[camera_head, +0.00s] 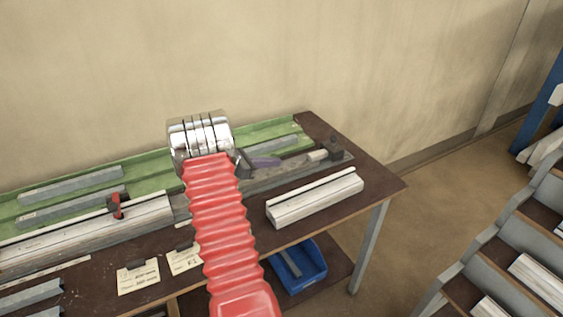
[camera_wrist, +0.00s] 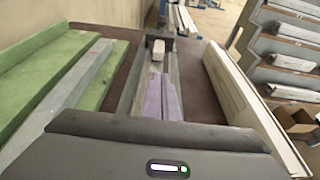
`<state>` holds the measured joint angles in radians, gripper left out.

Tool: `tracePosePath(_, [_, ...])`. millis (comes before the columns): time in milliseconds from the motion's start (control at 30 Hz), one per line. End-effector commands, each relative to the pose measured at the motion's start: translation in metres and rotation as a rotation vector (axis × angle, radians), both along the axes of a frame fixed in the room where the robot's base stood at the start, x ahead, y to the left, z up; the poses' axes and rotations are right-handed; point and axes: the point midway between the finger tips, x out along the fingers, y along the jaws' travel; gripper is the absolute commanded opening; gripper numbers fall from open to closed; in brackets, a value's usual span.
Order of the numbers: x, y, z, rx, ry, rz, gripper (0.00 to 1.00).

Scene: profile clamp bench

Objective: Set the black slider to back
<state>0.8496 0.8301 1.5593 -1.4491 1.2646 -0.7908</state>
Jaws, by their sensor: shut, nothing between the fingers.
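A grey metal rail (camera_head: 285,173) runs along the bench, and it also shows in the wrist view (camera_wrist: 135,92). At its right end in the head view stands a dark block (camera_head: 336,147), which looks like the black slider. In the wrist view this dark block (camera_wrist: 160,37) is at the far end, behind a pale block (camera_wrist: 158,49). The pale block also shows in the head view (camera_head: 317,155). My gripper (camera_head: 278,161) has purple fingers, shut and empty, above the rail and short of the pale block. The fingers also show in the wrist view (camera_wrist: 158,80).
A pale profile (camera_head: 315,198) lies near the bench's front edge, right of my fingers in the wrist view. Green channels (camera_head: 80,190) with grey bars line the back. A red lever (camera_head: 116,206) stands at left. A blue bin (camera_head: 299,267) sits below. My red arm crosses the bench.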

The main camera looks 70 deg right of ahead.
Motion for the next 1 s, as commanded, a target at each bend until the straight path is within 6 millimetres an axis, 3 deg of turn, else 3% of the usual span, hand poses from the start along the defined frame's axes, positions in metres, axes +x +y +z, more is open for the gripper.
tracePosePath(600, [-0.059, -0.065, -0.028, 0.001, 0.001, -0.003, 0.00])
tracePosePath(1000, [-0.084, -0.094, -0.028, 0.001, 0.000, -0.001, 0.00])
